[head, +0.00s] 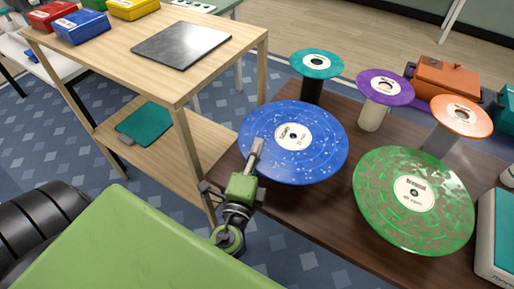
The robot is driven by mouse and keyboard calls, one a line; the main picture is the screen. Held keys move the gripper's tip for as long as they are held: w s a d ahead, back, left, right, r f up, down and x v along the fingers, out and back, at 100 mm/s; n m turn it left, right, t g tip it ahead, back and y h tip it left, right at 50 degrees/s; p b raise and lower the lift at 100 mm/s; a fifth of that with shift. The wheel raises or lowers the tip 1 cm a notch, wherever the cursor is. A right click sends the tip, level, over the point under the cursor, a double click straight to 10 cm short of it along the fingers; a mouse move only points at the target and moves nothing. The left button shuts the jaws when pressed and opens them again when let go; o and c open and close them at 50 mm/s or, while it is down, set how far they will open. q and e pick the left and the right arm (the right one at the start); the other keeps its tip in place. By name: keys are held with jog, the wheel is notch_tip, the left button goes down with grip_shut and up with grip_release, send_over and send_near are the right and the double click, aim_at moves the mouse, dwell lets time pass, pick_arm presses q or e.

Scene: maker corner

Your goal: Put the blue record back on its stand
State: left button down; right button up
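The blue record (318,155), a large speckled disc with a white label, is face up at the left end of the dark brown table. What is beneath it is hidden, so I cannot tell whether it rests on anything. My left gripper (257,147) is at its near left edge, with grey fingers over the disc reaching toward the label. I cannot tell whether another finger is under the rim. A large green record (440,209) is to the right, its support hidden. My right gripper is not in view.
Smaller teal (299,62), purple (371,92) and orange (446,120) records sit on short posts behind. The dark table (330,212) is bare between the large records. A wooden shelf table (118,48) with a dark plate (182,44) stands left. A pale case (497,225) is far right.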

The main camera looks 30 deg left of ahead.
pick_arm(q)
jog(key=c, duration=2.2)
grip_release()
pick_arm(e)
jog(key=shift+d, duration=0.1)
pick_arm(q)
jog(key=shift+v, duration=4.05)
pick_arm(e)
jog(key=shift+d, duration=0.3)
